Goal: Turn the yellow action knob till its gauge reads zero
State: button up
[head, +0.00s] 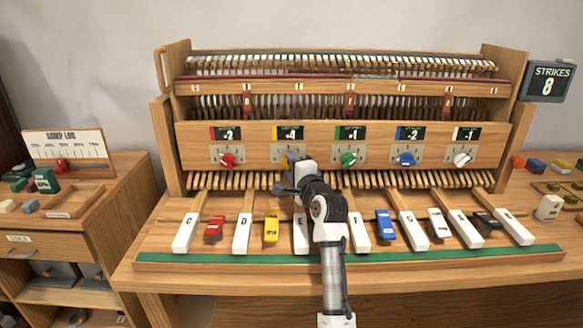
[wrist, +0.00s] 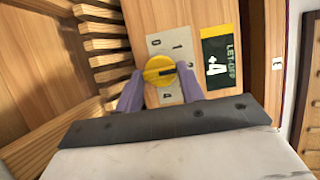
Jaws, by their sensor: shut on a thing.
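The yellow knob (wrist: 159,73) sits on a grey numbered plate (wrist: 169,44) in the wrist view, between the two fingers of my gripper (wrist: 159,93). My gripper is shut on the knob.
Red (head: 227,159), green (head: 348,158), blue (head: 406,159) and white (head: 462,159) knobs sit in the same row, each below its own gauge. White and coloured keys lie below. Wooden rods run beneath the panel.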

jog(key=shift+r, duration=0.1)
jog(key=n+p, duration=0.2)
jog(key=n+g+h+p, duration=0.1)
jog(key=shift+a+r, duration=0.1)
jog(key=shift+r, duration=0.15)
jog(key=n+p, duration=0.1)
jog(key=n, duration=0.1)
jog(key=n+g+h+p, duration=0.1)
jog(key=n+p, duration=0.1)
jog(key=shift+a+r+h, duration=0.1)
jog(key=shift+h, duration=0.2)
jog(key=n+g+h+p, duration=0.1)
jog(key=n+h+p, duration=0.1)
jog(key=n, duration=0.1)
jog(key=shift+a, duration=0.15)
jog(key=shift+a+n+h+p, duration=0.15)
jog(key=shift+n+h+p, duration=0.45)
jog(key=shift+n+h, duration=0.75)
jog(key=shift+n, duration=0.35)
jog(key=o, duration=1)
